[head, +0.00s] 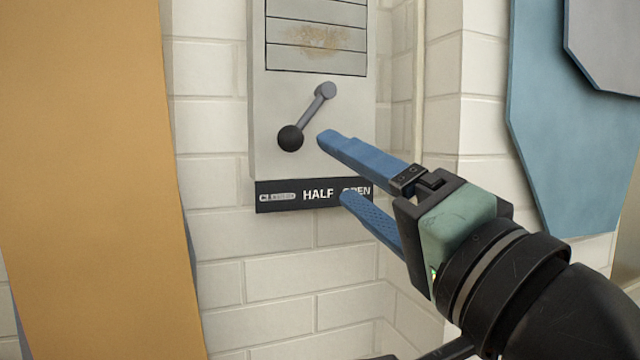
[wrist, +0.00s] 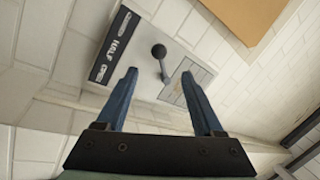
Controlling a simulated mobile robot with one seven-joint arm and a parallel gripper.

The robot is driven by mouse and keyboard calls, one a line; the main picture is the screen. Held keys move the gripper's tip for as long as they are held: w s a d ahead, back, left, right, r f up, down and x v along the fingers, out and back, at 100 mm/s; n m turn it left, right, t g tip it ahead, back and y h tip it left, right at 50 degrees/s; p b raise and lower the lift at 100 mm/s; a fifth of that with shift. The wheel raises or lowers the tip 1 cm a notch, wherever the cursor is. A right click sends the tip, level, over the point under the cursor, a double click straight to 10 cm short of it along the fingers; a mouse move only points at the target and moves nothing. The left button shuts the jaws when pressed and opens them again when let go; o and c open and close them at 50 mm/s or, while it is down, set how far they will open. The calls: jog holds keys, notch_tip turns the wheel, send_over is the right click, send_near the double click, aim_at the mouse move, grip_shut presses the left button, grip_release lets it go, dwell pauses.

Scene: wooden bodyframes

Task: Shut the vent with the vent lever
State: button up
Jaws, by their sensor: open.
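The vent (head: 316,45) is a pale panel on a white brick wall, with closed-looking horizontal slats and a rusty smear. Its vent lever (head: 309,115) has a grey arm on a round pivot and a black ball knob, and slants down and left. A dark label strip (head: 315,193) below reads CLOSED, HALF and OPEN, with CLOSED highlighted and OPEN partly covered by my gripper. My gripper (head: 334,167) is open, its blue fingers apart, right of and below the knob. In the wrist view the knob (wrist: 159,51) shows beyond and between the open fingers, with nothing held.
An orange-tan panel (head: 90,180) stands at the left in the head view. A blue panel (head: 560,130) is on the right, past a wall corner and a thin vertical pipe (head: 418,80). The brick wall below the vent is bare.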

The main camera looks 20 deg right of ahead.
jog(key=v, duration=0.2)
jog(key=shift+s, duration=0.25)
jog(key=shift+w+f+b, duration=0.1)
jog(key=shift+b, duration=0.2)
jog(key=s+a+r+n+t+h+b, duration=0.1)
jog(key=a+n+t+h, duration=0.1)
jog(key=a+n, duration=0.3)
jog(key=s+a+n+t+h+b, duration=0.1)
jog(key=a+n+t, duration=0.3)
jog(key=a, duration=0.5)
jog(key=shift+s+a+r+n+t+h, duration=0.3)
jog(key=shift+s+r+n+h, duration=0.1)
jog(key=shift+s+h, duration=0.15)
